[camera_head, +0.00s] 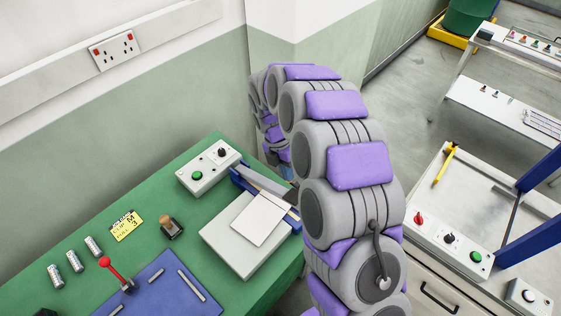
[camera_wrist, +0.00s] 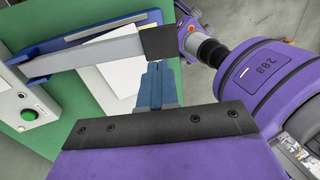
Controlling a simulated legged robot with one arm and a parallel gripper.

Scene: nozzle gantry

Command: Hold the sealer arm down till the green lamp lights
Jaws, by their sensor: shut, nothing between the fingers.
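The sealer's grey arm (camera_head: 262,184) stands at the green bench's right end, beside its control box (camera_head: 209,167). In the wrist view the sealer arm (camera_wrist: 85,57) runs from the left to a black end grip (camera_wrist: 160,42). It looks raised apart from its blue base (camera_wrist: 95,32). My gripper (camera_wrist: 154,68) is shut and empty, with its blue fingertips just by the black grip in the picture. I cannot tell whether they touch. The control box has a green round button (camera_wrist: 28,114); I cannot make out a lit green lamp.
A white sheet (camera_head: 258,219) lies on a pale block (camera_head: 235,248) in front of the sealer. Small cylinders (camera_head: 74,261), a yellow label (camera_head: 126,226) and a red-knobbed lever (camera_head: 112,270) are further left. A second workbench (camera_head: 462,190) stands at the right.

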